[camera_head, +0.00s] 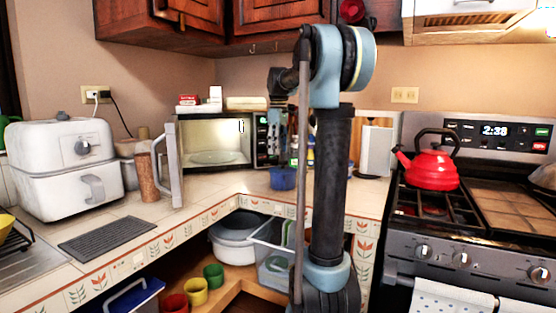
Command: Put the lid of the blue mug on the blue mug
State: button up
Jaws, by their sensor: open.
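A blue container (283,178), which looks like the blue mug, stands on the tiled corner counter, just left of my upright arm. My gripper (273,158) hangs down in front of the right side of the microwave, above and slightly left of the blue container. It is small and partly lost against the dark background. It looks open, with nothing seen between its fingers. I cannot make out a lid on the blue container or elsewhere. My arm hides part of the counter to the right.
An open microwave (213,157) stands behind, its door (168,165) swung forward. A brown cylinder (148,178) and white appliance (75,160) are left. A red kettle (431,167) sits on the stove at right. The open corner cabinet holds cups (195,291). The front-left counter is mostly clear.

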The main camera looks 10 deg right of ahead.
notch_tip(320, 180, up, 6)
jog(key=s+d+f+m+t, duration=0.1)
jog(key=s+f+m, duration=0.2)
jog(key=s+f, duration=0.55)
jog(key=s+f+m, duration=0.2)
jog(key=s+f, duration=0.3)
jog(key=s, duration=0.6)
jog(key=s+f+m, duration=0.2)
jog(key=s+f, duration=0.6)
jog(key=f, duration=0.3)
jog(key=s+d+f+m+t, duration=0.1)
jog(key=s+f+m, duration=0.2)
jog(key=s+f, duration=0.5)
notch_tip(320, 180, down, 3)
jog(key=shift+s+r+m, duration=0.15)
jog(key=shift+s+m, duration=0.15)
jog(key=shift+s, duration=0.05)
